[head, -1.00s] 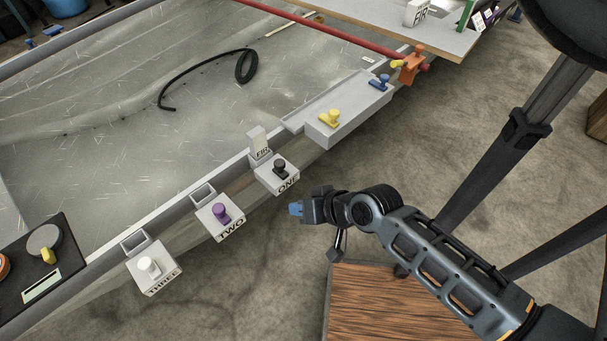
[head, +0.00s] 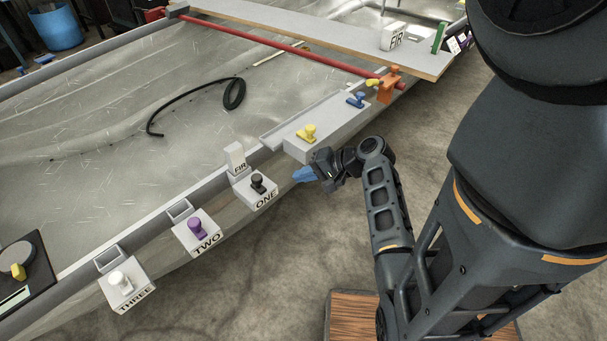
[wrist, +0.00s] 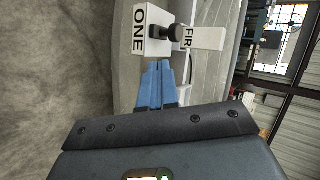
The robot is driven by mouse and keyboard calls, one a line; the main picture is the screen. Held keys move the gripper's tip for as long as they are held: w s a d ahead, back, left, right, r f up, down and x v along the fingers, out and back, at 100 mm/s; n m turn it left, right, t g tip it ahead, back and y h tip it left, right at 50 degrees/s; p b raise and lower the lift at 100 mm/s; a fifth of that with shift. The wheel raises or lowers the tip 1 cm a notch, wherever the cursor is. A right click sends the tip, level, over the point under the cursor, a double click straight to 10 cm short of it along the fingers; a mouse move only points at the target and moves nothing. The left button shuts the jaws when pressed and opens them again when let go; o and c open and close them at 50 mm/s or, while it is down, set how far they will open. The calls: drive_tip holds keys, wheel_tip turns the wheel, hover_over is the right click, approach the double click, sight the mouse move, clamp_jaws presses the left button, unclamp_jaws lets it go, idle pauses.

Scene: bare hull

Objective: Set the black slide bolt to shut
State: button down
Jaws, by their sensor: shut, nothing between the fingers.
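The black slide bolt (head: 257,183) sits on the white box labelled ONE (head: 258,199). Its dark knob stands up from the box's top. In the wrist view the black bolt (wrist: 173,33) lies between the ONE face and a white block marked FIR (wrist: 200,38). That block (head: 236,158) stands upright behind the box in the head view. My gripper (head: 304,175) has its blue fingertips together and is empty, to the right of box ONE and apart from the bolt. The shut fingertips (wrist: 156,68) point toward the box in the wrist view.
A purple bolt (head: 197,229) on box TWO and a white bolt (head: 119,280) on box THREE stand to the left, each with a hollow grey socket behind. A grey ledge with yellow (head: 307,133) and blue (head: 356,99) knobs is just beyond my gripper. Open floor lies in front.

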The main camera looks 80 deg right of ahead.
approach(262, 184)
drive_tip(key=w+a, duration=0.2)
drive_tip(key=w, duration=0.1)
drive_tip(key=shift+w+d+r, duration=0.2)
drive_tip(key=shift+w+r, duration=0.15)
drive_tip(key=shift+w, duration=0.15)
drive_tip(key=w+d, duration=0.2)
drive_tip(key=w, duration=0.1)
drive_tip(key=shift+w+d+b, duration=0.2)
drive_tip(key=shift+d+b, duration=0.15)
drive_tip(key=shift+w+d, duration=0.1)
drive_tip(key=shift+w, duration=0.15)
drive_tip(key=shift+r, duration=0.1)
